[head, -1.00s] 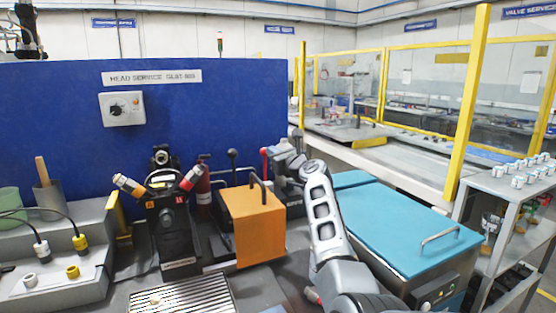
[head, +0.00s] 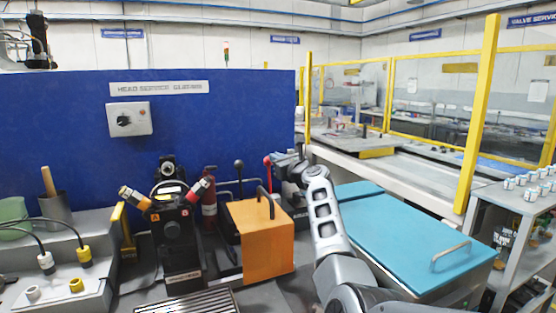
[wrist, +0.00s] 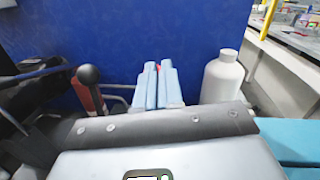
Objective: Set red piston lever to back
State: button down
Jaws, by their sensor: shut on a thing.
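The red piston lever (head: 268,161) stands behind the orange box, against the blue panel, in the head view. My gripper (head: 277,163) is at its upper end, reaching in from the right. In the wrist view the two pale blue fingers of my gripper (wrist: 154,86) are close together, with a bit of the red lever (wrist: 158,67) showing between their tips. My gripper is shut on the red lever. The lever's lower part and base are hidden behind the orange box and the fingers.
A black-knobbed lever (head: 239,164) stands just left of the red one. The orange box (head: 262,240) with a dark handle is in front. A white bottle (wrist: 222,78) is close to the right of my fingers. A blue-lidded chest (head: 405,235) lies right of my arm.

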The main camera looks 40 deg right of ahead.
jog(key=shift+w+a+r, duration=0.2)
jog(key=shift+a+r, duration=0.1)
jog(key=shift+r, duration=0.1)
jog(key=s+f, duration=0.1)
jog(key=s, duration=0.7)
jog(key=shift+a, duration=0.3)
jog(key=shift+s+f, duration=0.1)
